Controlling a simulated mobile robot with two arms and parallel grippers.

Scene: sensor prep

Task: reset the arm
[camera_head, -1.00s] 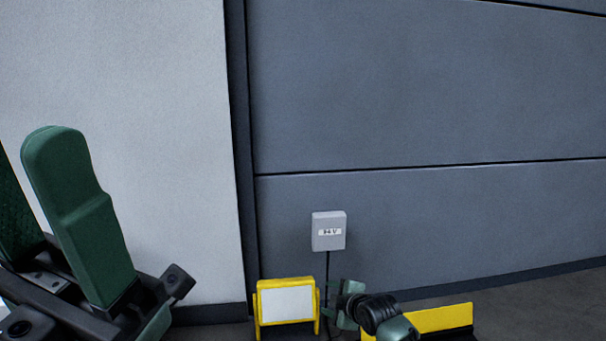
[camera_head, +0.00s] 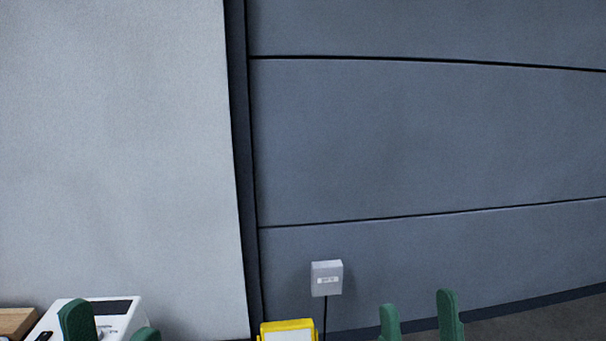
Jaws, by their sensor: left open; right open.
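My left gripper (camera_head: 108,325) shows at the bottom left as two green fingertips set apart. It is open, and nothing shows between the fingers except the white device behind them. My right gripper (camera_head: 420,320) shows at the bottom, right of the middle, as two upright green fingers with a clear gap between them. It is open and empty. The rest of both arms is below the picture edge.
A white device (camera_head: 118,312) with a dark strip stands behind my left gripper, beside a wooden block (camera_head: 14,322). A yellow-framed panel (camera_head: 288,325) is cut off at the bottom middle. A grey box (camera_head: 327,278) with a cable is on the panelled wall (camera_head: 430,140).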

